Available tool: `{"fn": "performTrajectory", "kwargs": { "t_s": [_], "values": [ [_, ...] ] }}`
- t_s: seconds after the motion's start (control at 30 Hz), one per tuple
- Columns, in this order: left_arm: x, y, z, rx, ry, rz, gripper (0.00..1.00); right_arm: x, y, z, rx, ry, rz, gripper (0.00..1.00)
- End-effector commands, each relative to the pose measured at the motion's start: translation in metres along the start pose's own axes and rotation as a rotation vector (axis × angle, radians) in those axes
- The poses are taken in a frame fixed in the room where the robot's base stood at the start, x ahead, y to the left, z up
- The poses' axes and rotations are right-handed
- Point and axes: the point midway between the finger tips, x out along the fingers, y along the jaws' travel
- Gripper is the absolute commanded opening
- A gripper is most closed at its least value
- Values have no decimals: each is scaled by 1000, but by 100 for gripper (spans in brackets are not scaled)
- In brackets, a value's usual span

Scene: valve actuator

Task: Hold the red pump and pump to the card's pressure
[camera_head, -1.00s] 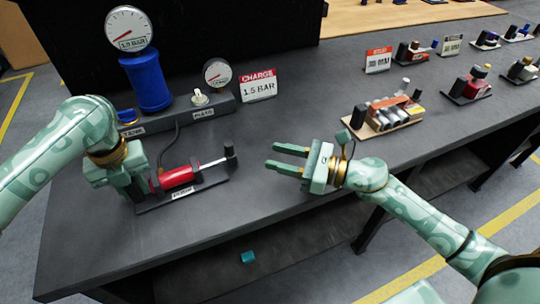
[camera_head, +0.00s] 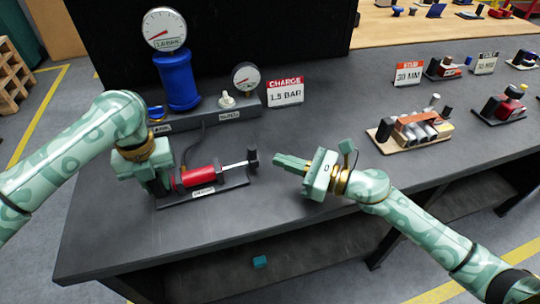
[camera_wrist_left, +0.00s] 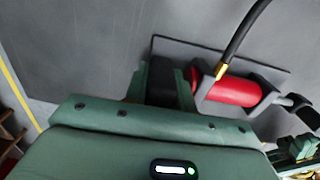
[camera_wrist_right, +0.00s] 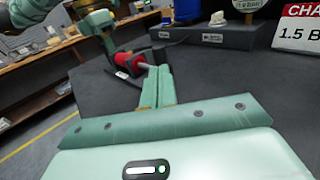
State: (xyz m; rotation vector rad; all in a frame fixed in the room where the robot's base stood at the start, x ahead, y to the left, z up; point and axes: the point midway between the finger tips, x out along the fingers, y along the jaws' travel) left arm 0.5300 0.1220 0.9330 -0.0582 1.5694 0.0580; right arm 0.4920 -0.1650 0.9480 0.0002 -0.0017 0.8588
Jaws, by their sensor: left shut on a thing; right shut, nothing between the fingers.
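The red pump (camera_head: 202,178) lies on a dark base on the bench, with a silver rod and black handle (camera_head: 252,158) at its right end. It also shows in the left wrist view (camera_wrist_left: 236,91) and the right wrist view (camera_wrist_right: 124,61). My left gripper (camera_head: 160,183) is shut on the black block at the pump's left end. My right gripper (camera_head: 277,160) is shut and empty, its fingertips a little to the right of the handle, apart from it. The card (camera_head: 285,92) reads CHARGE 1.5 BAR. A large gauge (camera_head: 164,29) sits on the blue tank (camera_head: 179,80).
A smaller gauge (camera_head: 246,76) and a white knob (camera_head: 227,99) are on the grey manifold behind the pump. A hose (camera_wrist_left: 241,36) joins the pump. The bench's front edge is close.

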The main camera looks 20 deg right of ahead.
Motion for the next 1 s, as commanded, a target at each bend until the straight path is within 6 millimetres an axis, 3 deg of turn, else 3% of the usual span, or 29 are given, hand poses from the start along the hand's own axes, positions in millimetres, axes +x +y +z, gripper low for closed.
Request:
{"fn": "performTrajectory", "kwargs": {
  "t_s": [0.1, 0.3, 0.7, 1.0],
  "values": [
    [4, 2, 0, -3, 4, 7, 0, 20, 0, 0, -1, -2, 0, 0],
    [3, 2, 0, -3, 3, 6, 0, 38, 0, 0, 0, 0, -1, 0],
    [3, 2, 0, -3, 3, 6, 0, 41, 0, -1, 1, 0, 0, 0],
    [3, 2, 0, -2, 3, 6, 0, 74, 33, 0, -1, 0, 2, 0]
  ]
}}
